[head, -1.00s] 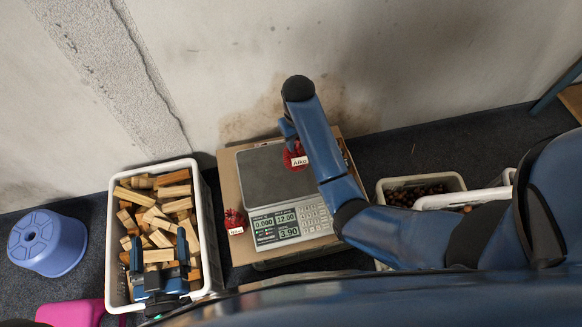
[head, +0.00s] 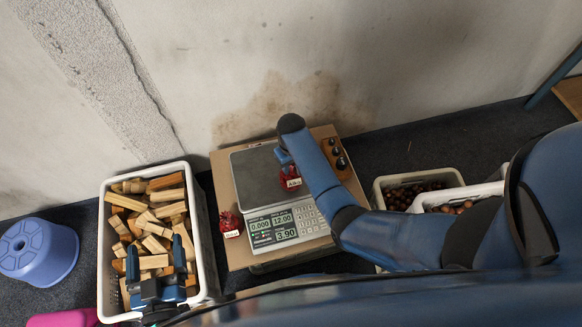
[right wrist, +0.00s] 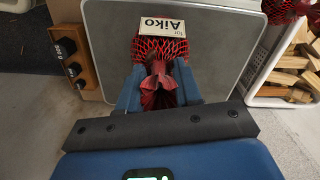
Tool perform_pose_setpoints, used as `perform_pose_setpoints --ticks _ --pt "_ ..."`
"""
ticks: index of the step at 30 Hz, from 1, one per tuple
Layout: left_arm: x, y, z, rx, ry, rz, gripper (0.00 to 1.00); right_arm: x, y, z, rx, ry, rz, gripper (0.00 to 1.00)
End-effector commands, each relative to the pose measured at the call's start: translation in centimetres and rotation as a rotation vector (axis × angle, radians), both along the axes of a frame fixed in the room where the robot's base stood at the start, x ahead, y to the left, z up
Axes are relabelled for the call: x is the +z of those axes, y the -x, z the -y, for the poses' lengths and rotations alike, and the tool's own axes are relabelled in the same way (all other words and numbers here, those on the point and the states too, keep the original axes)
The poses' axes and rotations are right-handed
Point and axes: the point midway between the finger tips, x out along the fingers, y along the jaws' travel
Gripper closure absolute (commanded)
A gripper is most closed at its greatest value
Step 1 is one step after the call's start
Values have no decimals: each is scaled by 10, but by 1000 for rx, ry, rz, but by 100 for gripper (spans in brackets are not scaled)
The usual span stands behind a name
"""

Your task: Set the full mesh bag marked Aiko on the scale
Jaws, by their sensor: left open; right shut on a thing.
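The red mesh bag marked Aiko (head: 290,183) is held by my right gripper at the right part of the scale (head: 258,178). In the right wrist view, my right gripper (right wrist: 158,92) is shut on the gathered neck of the bag (right wrist: 163,50), and its white tag reads "for Aiko". The bag is over the scale's grey plate (right wrist: 218,40); I cannot tell whether it touches it. The scale's display reads 0.000. In the head view the right fingers are mostly hidden by my arm. My left gripper (head: 160,262) is open over the wood crate.
A white crate (head: 104,215) of wood blocks stands left of the scale. Another red tagged bag (head: 230,222) sits on the board beside the scale. A wooden block with dark weights (head: 336,158) is to the right. Chestnut crates (head: 378,195) stand further right. A blue stool (head: 38,248) is far left.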

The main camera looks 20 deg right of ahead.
Motion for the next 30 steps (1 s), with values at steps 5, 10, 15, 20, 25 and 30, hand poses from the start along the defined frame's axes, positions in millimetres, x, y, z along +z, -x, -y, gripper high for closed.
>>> perform_pose_setpoints --ticks 5,10,15,20,25,30 --pt "-4 0 0 0 0 0 9 -14 -1 0 0 0 1 100" --pt "-4 0 0 0 0 0 9 -13 -1 0 0 -1 2 100" --pt "-5 0 0 0 0 0 9 -15 -1 0 0 -1 2 100" --pt "-5 0 0 0 0 0 9 -17 0 0 0 0 1 52" --pt "-5 0 0 0 0 0 9 -17 0 0 0 0 1 40" --pt "-5 0 0 0 0 0 9 -16 0 0 0 0 1 40"
